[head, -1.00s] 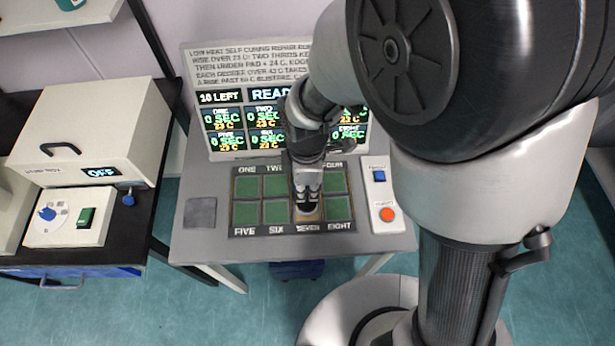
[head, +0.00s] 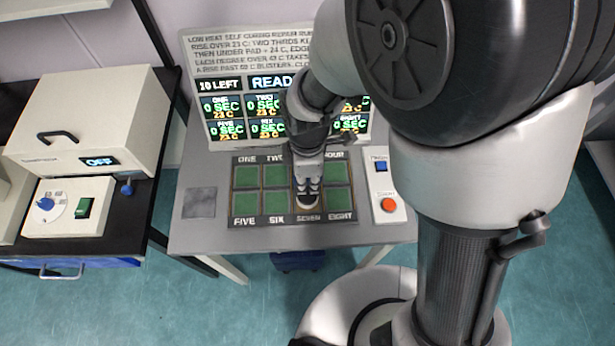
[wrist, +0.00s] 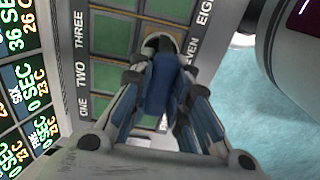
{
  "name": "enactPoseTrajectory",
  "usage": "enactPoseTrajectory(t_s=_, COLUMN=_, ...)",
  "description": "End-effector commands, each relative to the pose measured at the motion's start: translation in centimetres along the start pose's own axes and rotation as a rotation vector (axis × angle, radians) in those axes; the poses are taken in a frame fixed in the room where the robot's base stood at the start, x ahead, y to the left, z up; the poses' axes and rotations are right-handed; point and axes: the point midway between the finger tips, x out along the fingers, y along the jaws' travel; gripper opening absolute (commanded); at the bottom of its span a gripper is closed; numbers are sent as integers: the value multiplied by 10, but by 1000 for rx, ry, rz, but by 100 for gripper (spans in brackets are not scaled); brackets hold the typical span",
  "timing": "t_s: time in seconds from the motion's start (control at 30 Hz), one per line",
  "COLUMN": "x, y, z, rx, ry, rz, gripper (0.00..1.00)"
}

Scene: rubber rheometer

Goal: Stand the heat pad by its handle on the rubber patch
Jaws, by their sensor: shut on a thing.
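My gripper (head: 307,190) points down over the cell labelled SEVEN of the board (head: 234,222), in the front row between SIX and EIGHT. In the wrist view, my gripper (wrist: 162,65) is shut on a blue piece (wrist: 160,88) between its fingers, apparently the heat pad's handle. The fingers hide most of the pad, so I cannot tell whether it touches the surface below. Cell SEVEN shows a tan surface (head: 298,212) around the fingertips, unlike the green squares (head: 276,201) in other cells. I cannot tell whether this is the rubber patch.
A button box (head: 386,200) with blue and red buttons is at the board's right. A grey square (head: 199,203) lies left. A beige heater box (head: 85,120) reading OFF is further left.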

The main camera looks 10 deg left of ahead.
Motion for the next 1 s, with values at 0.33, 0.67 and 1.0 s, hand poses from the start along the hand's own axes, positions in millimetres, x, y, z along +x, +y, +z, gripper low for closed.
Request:
enactPoseTrajectory(t_s=0.33, x=3, y=1, z=0, rx=0, ry=1, rz=2, gripper=0)
enactPoseTrajectory(t_s=0.67, x=7, y=1, z=0, rx=0, ry=1, rz=2, gripper=0)
enactPoseTrajectory(t_s=1.0, x=10, y=1, z=0, rx=0, ry=1, rz=2, gripper=0)
